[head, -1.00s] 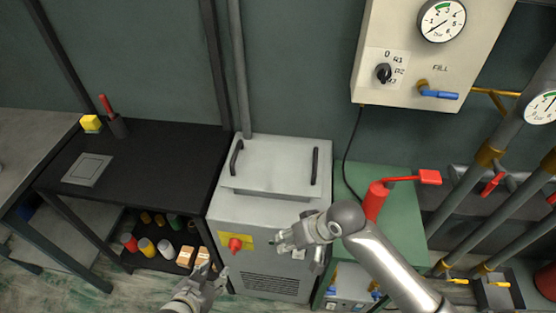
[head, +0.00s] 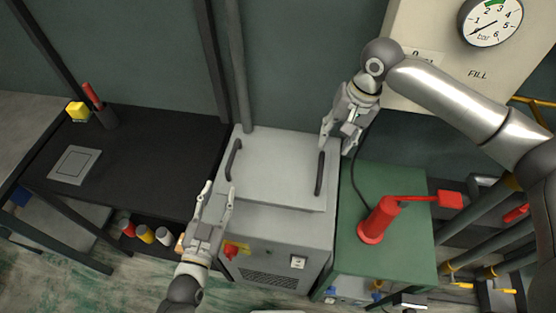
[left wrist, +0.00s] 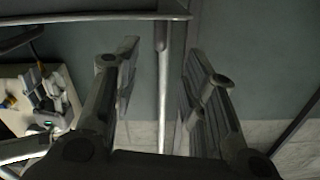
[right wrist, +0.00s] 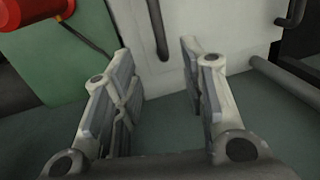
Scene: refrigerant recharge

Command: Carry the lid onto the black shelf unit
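The lid (head: 275,160) is a flat grey plate with two black handles, lying on top of the grey cabinet. Its left handle (head: 234,160) and right handle (head: 319,173) stand up near its side edges. The black shelf unit (head: 150,155) is left of the cabinet. My left gripper (head: 219,190) is open and empty by the lid's left front side, below the left handle in the picture. My right gripper (head: 336,144) is open near the right handle, apart from it. In the right wrist view that handle (right wrist: 157,28) shows ahead, between the open fingers.
A grey square plate (head: 75,165), a yellow block (head: 78,112) and a red-handled tool (head: 98,107) occupy the shelf unit's left side; its right top is clear. A red pump-like device (head: 380,220) stands on the green cabinet (head: 405,255). A gauge panel (head: 450,75) hangs behind.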

